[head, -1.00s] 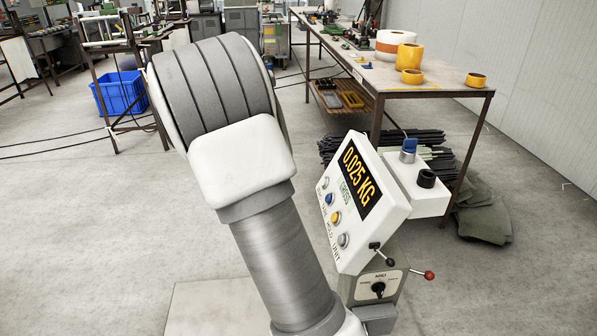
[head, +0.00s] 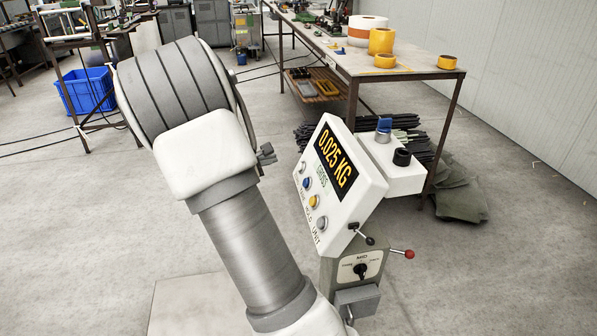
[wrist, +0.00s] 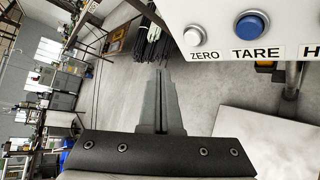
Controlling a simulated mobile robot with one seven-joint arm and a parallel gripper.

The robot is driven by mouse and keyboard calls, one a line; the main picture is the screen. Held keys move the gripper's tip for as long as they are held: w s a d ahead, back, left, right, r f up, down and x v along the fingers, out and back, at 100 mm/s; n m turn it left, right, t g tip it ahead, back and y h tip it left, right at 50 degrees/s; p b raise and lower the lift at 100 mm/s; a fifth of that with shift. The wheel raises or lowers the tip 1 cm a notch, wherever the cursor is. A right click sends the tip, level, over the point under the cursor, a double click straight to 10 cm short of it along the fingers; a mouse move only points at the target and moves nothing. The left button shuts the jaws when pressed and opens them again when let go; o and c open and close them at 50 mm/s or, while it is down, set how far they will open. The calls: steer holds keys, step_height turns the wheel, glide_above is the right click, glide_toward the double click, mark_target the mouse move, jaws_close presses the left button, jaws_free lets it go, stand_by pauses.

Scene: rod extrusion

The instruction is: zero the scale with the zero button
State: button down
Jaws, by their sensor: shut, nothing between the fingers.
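The scale's white console (head: 345,190) stands tilted right of my arm, its display (head: 336,160) reading 0.025 KG with GROSS below. The zero button (wrist: 194,36) is a pale round button above the label ZERO in the wrist view; it is the uppermost of the button row in the head view (head: 302,168). The blue tare button (wrist: 250,26) sits beside it. My gripper (wrist: 161,72) is shut and empty, its tips below and left of the zero button in the wrist view. In the head view my gripper (head: 267,153) shows just left of the console, apart from it.
A selector box (head: 356,268) with a red-knobbed lever (head: 407,254) sits under the console. A white block (head: 400,178) with blue and black knobs adjoins it. Behind stands a workbench (head: 345,62) with tape rolls and dark rods beneath.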

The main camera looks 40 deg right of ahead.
mark_target(301, 167)
steer(key=shift+s+d+f+b, duration=0.35)
steer(key=shift+d+b, duration=0.2)
steer(key=shift+d, duration=0.1)
steer(key=shift+s+d+f+b, duration=0.3)
steer(key=shift+d+f+b, duration=0.1)
steer(key=shift+d+b, duration=0.25)
steer(key=shift+s+d+f+b, duration=0.35)
steer(key=shift+d+b, duration=0.15)
steer(key=shift+d, duration=0.2)
steer(key=shift+d, duration=0.1)
stand_by(0.6)
steer(key=shift+s+d+f+b, duration=0.15)
steer(key=shift+d+f+b, duration=0.1)
steer(key=shift+b, duration=0.4)
steer(key=shift+s+d+f+b, duration=0.15)
steer(key=shift+s+d+b, duration=0.05)
steer(key=shift+d+b, duration=0.4)
stand_by(0.5)
steer(key=shift+a, duration=0.15)
steer(key=shift+w+a+r+p, duration=0.35)
steer(key=shift+a+r+p, duration=0.1)
steer(key=shift+a, duration=0.3)
